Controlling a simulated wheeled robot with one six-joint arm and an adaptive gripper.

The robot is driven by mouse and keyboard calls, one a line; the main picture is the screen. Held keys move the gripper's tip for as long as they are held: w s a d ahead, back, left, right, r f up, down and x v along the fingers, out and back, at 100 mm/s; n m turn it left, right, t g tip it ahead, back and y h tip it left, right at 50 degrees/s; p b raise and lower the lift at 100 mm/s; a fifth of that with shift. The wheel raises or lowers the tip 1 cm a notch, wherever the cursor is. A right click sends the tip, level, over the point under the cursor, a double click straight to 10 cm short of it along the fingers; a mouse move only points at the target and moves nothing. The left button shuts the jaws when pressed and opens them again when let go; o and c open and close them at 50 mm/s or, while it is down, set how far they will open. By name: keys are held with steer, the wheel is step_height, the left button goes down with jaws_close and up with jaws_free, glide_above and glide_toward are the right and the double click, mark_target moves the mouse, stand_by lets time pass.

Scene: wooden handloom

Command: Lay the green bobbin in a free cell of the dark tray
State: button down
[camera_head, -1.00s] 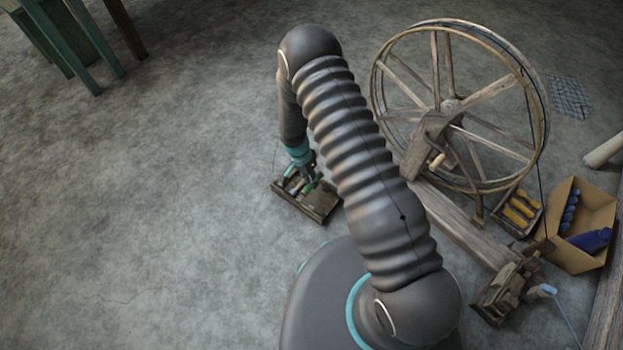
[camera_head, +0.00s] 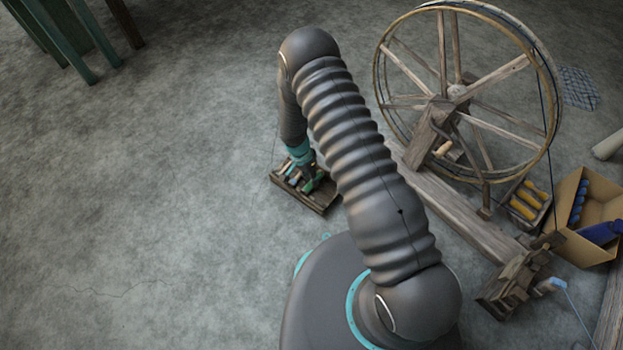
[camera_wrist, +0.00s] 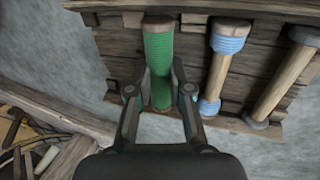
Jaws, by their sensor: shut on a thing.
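The green bobbin (camera_wrist: 158,62) shows in the wrist view, upright in the picture, between the two fingers of my gripper (camera_wrist: 160,92). My gripper is shut on its lower part. The bobbin is over or in the left part of the dark tray (camera_wrist: 117,68); I cannot tell whether it touches the tray floor. To its right lie a bobbin with light blue thread (camera_wrist: 228,45) and a bare wooden bobbin (camera_wrist: 285,80). In the head view my gripper (camera_head: 306,178) is at the dark tray (camera_head: 318,203), partly hiding its contents.
A spinning wheel (camera_head: 440,118) on a long wooden beam stands to the right. Beyond are a small tray with yellow bobbins (camera_head: 523,210) and a cardboard box (camera_head: 567,245) with blue items. Green furniture legs (camera_head: 75,55) stand at upper left. The floor on the left is clear.

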steer(key=c, duration=1)
jaws_free()
steer(key=shift+r, duration=0.1)
steer(key=v, duration=1.2)
